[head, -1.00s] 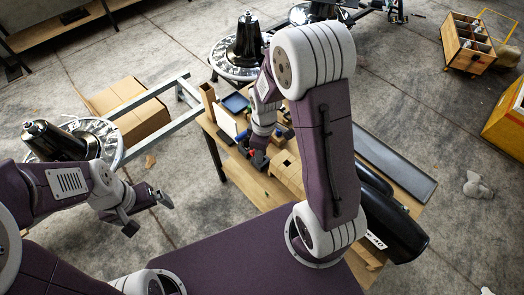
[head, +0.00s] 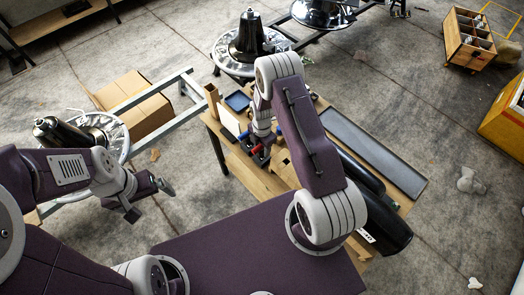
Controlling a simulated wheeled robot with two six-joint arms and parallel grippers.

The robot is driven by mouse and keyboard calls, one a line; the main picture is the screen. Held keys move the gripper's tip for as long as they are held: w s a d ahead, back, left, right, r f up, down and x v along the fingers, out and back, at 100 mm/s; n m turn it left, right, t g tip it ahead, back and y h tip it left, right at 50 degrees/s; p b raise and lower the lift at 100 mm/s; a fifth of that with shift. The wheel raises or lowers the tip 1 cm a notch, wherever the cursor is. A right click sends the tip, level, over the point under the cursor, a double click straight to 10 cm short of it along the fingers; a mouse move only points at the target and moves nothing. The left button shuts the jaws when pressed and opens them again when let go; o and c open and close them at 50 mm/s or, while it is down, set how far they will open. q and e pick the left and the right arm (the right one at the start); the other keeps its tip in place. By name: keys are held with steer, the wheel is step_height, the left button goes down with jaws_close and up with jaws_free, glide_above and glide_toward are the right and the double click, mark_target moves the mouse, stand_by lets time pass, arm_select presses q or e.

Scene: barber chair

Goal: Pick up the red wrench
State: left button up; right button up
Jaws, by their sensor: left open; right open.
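A small red piece (head: 257,149), which looks like part of the red wrench, shows on the wooden workbench (head: 262,187) beside my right gripper. My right gripper (head: 258,157) is open and low over the bench, right at the red piece. My forearm and wrist hide much of that spot, so I cannot tell whether the fingers touch the wrench. My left gripper (head: 150,199) is open and empty above the floor, left of the bench.
A blue tray (head: 238,101) and a wooden block (head: 211,95) stand at the bench's far left. A long grey tray (head: 372,152) and a black cylinder (head: 385,228) lie on the right.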

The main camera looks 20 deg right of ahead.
mark_target(262, 152)
step_height(262, 152, down, 4)
steer(key=shift+w+f+p, duration=0.1)
steer(key=shift+f+p, duration=0.15)
steer(key=shift+p, duration=0.05)
jaws_close()
steer(key=shift+r, duration=0.1)
stand_by(1.2)
